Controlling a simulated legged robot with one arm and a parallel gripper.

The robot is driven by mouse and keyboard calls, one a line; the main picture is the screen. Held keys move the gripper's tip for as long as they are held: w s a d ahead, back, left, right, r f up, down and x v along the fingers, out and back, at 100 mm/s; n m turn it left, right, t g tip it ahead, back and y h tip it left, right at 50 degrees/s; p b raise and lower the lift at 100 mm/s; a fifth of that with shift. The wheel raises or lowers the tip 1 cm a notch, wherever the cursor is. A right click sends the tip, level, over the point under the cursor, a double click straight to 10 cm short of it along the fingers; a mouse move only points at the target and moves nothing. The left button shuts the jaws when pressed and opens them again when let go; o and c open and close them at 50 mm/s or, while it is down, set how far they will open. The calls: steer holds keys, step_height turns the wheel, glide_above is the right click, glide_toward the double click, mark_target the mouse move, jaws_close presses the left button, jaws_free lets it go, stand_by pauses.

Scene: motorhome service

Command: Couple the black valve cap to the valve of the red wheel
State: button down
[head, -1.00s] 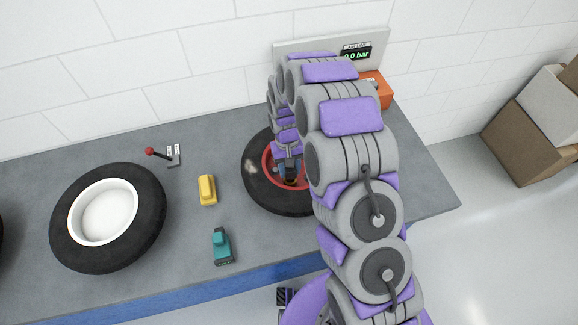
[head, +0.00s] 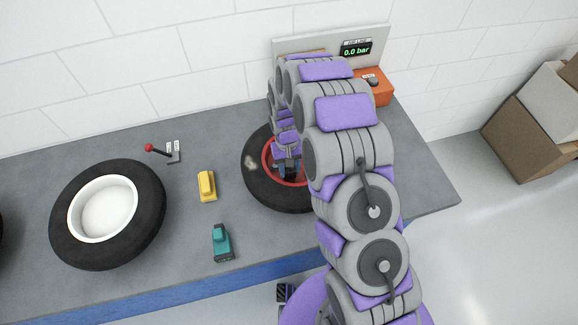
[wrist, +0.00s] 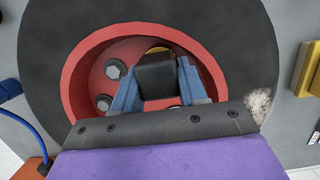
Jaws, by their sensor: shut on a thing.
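The red wheel (head: 267,158), a black tyre with a red rim, lies flat on the bench, partly hidden behind my arm in the head view. In the wrist view its red rim (wrist: 84,72) and several bolts show around my gripper. My gripper (wrist: 157,85) is shut on the black valve cap (wrist: 156,76), a dark block between its blue fingers, over the inside of the rim. A bit of yellow-brown shows just beyond the cap. The valve cannot be made out, so I cannot tell whether the cap touches it. In the head view my gripper (head: 289,171) is small and the cap is hidden.
A white-rimmed wheel (head: 150,226) lies at the left. A yellow block (head: 207,186) and a teal one (head: 221,243) stand between the wheels. A red-knobbed lever (head: 160,151) is behind them. An orange box (head: 382,91) and a "0.0 bar" display (head: 356,50) are at the back.

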steer(key=shift+f, duration=0.1)
steer(key=c, duration=0.9)
jaws_free()
steer(key=shift+c, duration=0.2)
steer(key=o, duration=0.4)
steer(key=shift+d, duration=0.25)
steer(key=shift+a, duration=0.2)
